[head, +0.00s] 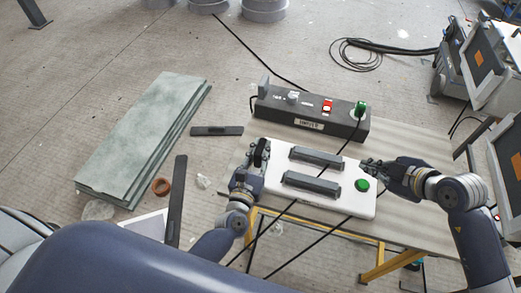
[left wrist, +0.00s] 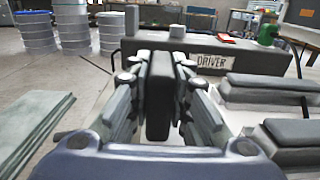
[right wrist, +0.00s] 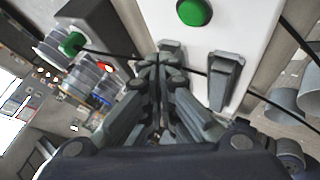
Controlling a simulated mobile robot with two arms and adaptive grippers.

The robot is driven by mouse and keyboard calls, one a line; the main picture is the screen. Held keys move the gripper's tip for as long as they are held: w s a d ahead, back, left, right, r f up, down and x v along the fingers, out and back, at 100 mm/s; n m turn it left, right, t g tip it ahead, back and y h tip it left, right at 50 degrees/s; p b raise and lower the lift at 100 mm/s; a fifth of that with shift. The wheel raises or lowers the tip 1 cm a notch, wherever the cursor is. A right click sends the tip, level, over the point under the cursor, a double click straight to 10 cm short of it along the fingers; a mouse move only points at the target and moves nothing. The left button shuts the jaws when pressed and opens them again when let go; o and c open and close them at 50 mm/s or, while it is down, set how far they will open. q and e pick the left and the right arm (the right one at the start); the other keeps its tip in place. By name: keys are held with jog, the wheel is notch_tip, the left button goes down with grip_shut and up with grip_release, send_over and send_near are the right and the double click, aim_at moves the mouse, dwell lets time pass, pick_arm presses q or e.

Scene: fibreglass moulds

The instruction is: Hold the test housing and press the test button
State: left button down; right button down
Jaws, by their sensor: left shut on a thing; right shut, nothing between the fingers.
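The test housing (head: 335,204) is a white box with two grey bars on top, lying on the light table. Its green test button (head: 362,184) is at the right end; it also shows in the right wrist view (right wrist: 194,12). My left gripper (head: 261,155) is at the housing's left end, shut on a dark upright grip (left wrist: 160,95). Whether this grip joins the housing is hidden. My right gripper (head: 371,166) is shut and empty, just beyond the button in the head view and apart from it.
A dark driver box (head: 285,110) with a red switch (head: 327,105) and green plug (head: 361,108) stands behind the housing. Black cables cross the housing and table (head: 425,226). Greenish sheets (head: 140,135) lie on the floor at left. Grey cases (head: 490,80) stand at right.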

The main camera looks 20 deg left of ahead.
aim_at(361, 185)
jog(key=shift+f, duration=2.7)
jog(key=shift+f, duration=0.15)
jog(key=shift+f, duration=0.3)
jog(key=shift+r, duration=0.4)
jog(key=shift+r, duration=3.05)
